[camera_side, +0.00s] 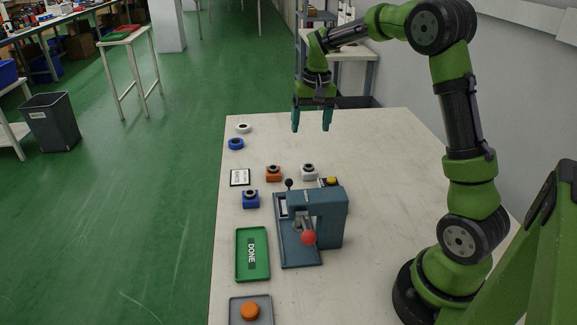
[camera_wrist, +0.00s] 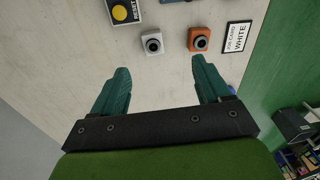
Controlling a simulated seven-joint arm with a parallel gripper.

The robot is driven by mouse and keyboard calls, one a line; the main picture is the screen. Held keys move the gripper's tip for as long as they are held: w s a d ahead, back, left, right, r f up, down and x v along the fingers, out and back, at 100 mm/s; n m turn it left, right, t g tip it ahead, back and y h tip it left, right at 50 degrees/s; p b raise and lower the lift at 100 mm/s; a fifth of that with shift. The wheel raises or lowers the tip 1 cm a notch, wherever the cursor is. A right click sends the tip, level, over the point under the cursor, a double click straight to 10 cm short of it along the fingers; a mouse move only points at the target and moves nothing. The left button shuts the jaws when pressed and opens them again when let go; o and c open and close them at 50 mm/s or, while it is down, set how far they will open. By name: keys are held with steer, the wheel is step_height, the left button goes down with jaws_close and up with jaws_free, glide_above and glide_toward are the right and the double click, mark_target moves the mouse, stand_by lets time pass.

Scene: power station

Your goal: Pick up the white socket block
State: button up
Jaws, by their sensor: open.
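The white socket block (camera_side: 309,172) stands on the table just behind the blue-grey press, to the right of the orange block. It also shows in the wrist view (camera_wrist: 152,42), upright with a dark round socket on top, beyond my fingertips and roughly between them. My gripper (camera_side: 311,128) is open and empty, well above the table and farther back than the block. Its two teal fingers also show in the wrist view (camera_wrist: 159,70), apart from the block.
An orange socket block (camera_side: 273,174) stands close beside the white one; a blue block (camera_side: 250,199) is nearer. The press (camera_side: 325,225) and yellow reset button (camera_side: 331,181) are close by. A job card (camera_wrist: 236,36) reads WHITE. A green DONE tray (camera_side: 253,275) lies in front.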

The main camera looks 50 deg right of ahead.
steer(key=w+d+f+g, duration=0.1)
steer(key=w+d, duration=0.1)
steer(key=d, duration=0.2)
glide_above(308, 164)
step_height(308, 164, down, 10)
steer(key=shift+f, duration=0.1)
steer(key=shift+w+d+f, duration=0.1)
steer(key=shift+f, duration=2.5)
steer(key=c, duration=1.2)
steer(key=shift+o, duration=0.2)
